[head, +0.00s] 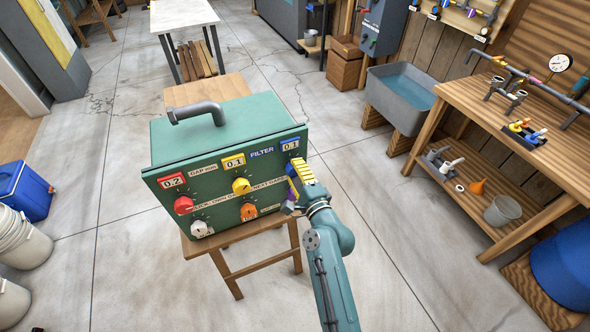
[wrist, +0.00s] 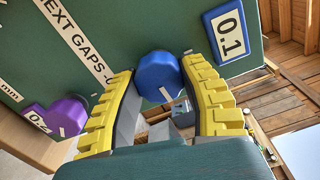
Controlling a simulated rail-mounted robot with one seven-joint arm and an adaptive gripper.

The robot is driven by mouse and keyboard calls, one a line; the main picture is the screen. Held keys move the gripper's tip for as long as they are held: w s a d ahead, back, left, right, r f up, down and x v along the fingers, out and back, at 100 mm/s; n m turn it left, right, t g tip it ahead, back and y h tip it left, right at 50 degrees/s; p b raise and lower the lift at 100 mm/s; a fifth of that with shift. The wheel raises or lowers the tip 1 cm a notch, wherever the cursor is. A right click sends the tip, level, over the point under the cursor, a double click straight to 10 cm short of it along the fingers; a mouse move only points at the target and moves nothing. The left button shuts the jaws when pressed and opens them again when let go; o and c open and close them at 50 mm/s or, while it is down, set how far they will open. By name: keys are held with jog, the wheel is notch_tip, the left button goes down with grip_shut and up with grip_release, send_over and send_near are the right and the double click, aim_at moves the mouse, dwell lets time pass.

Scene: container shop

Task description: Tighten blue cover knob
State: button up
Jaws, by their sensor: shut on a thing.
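The green filter box (head: 215,138) stands on a wooden stool, its panel carrying several coloured knobs. In the wrist view the blue cover knob (wrist: 158,77) sits on the panel (wrist: 150,25) between the yellow fingers of my gripper (wrist: 170,90), which are closed on its sides. A blue 0.1 label (wrist: 228,32) is beside the knob.
A purple knob (wrist: 62,119) is close to the left finger in the wrist view. Yellow (head: 241,186), red (head: 183,205), orange (head: 248,211) and white (head: 200,228) knobs are on the panel. A workbench (head: 480,110) stands at right. The floor around the stool is clear.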

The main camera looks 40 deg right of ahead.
jog(key=shift+d+f, duration=0.1)
jog(key=o, duration=1.2)
jog(key=shift+d, duration=0.1)
jog(key=v, duration=1.2)
